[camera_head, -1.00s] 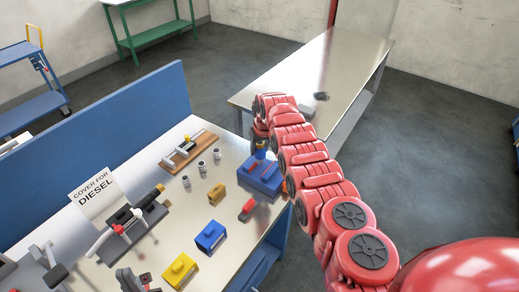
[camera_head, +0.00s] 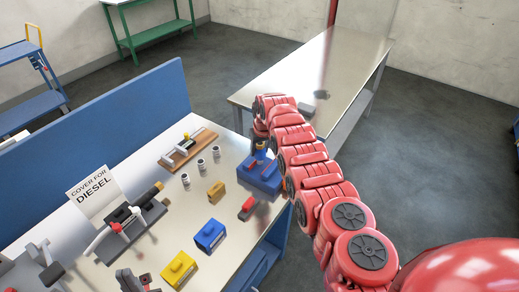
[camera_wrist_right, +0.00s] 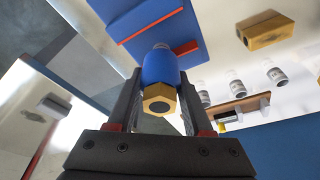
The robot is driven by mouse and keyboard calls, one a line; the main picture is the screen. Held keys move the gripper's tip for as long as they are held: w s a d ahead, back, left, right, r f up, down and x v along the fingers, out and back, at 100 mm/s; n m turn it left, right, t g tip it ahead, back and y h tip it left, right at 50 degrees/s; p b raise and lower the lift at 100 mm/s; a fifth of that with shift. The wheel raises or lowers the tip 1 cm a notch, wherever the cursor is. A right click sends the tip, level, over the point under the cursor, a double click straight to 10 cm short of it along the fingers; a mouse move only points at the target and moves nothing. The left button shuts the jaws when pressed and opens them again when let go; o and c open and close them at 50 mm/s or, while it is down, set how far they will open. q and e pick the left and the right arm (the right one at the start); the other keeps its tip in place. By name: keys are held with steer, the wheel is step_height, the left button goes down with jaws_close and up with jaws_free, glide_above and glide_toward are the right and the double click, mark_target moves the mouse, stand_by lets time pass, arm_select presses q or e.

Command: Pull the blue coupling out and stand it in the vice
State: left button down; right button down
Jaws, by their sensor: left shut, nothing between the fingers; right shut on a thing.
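The blue coupling (camera_wrist_right: 160,70), a blue cylinder with a brass hex nut, is between the dark fingers of my right gripper (camera_wrist_right: 160,92). The gripper is shut on it. The coupling's far grey tip overlaps the blue block (camera_wrist_right: 150,22) in the right wrist view; I cannot tell whether it still touches the block. In the head view the block (camera_head: 262,178) sits near the bench's right edge, with the right gripper (camera_head: 262,150) above it. A grey vice-like fixture (camera_head: 42,262) stands at the lower left. My left gripper (camera_head: 137,279) is shut and empty at the bottom edge, partly cut off.
Several small grey cylinders (camera_head: 201,165) stand behind. A black lever assembly (camera_head: 135,220) stands beside the DIESEL sign (camera_head: 92,190).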

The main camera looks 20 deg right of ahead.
steer(key=shift+f+b, duration=0.35)
steer(key=shift+f, duration=0.15)
steer(key=shift+s+f+b, duration=0.2)
steer(key=shift+b, duration=0.15)
